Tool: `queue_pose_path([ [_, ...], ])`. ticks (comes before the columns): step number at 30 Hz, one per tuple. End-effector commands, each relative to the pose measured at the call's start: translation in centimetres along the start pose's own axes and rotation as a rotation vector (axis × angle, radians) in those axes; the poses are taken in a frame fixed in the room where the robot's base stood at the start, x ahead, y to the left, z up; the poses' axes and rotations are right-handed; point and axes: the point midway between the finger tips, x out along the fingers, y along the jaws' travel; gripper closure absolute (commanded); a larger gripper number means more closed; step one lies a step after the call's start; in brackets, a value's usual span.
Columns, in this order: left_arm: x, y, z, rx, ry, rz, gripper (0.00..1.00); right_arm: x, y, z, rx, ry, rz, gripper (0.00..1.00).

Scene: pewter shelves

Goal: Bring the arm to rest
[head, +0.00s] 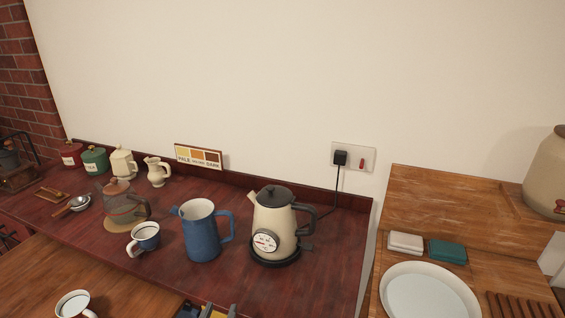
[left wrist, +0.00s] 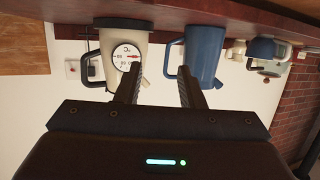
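My left gripper (head: 208,311) just shows at the bottom edge of the head view, in front of the counter. In the left wrist view my left gripper (left wrist: 161,78) has its two fingers apart with nothing between them. That view is upside down; the cream kettle (left wrist: 122,48) and the blue jug (left wrist: 205,50) appear beyond the fingers, apart from them. In the head view the cream kettle (head: 273,222) with a dial stands on its black base, and the blue jug (head: 201,235) stands to its left. My right gripper is in neither view.
A blue mug (head: 144,237), a glass teapot (head: 123,205) and a white cup (head: 74,303) stand to the left. A black plug (head: 340,158) sits in the wall socket. A white plate (head: 430,293) lies on the right wooden surface. The dark counter right of the kettle is clear.

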Motion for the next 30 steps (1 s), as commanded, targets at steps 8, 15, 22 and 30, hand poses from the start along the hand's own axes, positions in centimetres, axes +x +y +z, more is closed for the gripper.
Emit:
queue_pose_path([
  [8,-2.2,-1.1,4.2,0.006,-0.340,0.082,0.65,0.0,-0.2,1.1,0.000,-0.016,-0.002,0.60],
  [15,-6.4,-3.1,7.8,0.043,-0.659,0.102,0.65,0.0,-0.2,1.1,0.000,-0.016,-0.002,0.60],
  [22,-10.4,-5.1,9.6,0.082,-0.885,0.079,0.65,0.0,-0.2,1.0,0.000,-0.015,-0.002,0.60],
  [30,-9.4,-5.7,14.8,0.098,-0.988,0.066,0.65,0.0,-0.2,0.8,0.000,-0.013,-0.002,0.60],
])
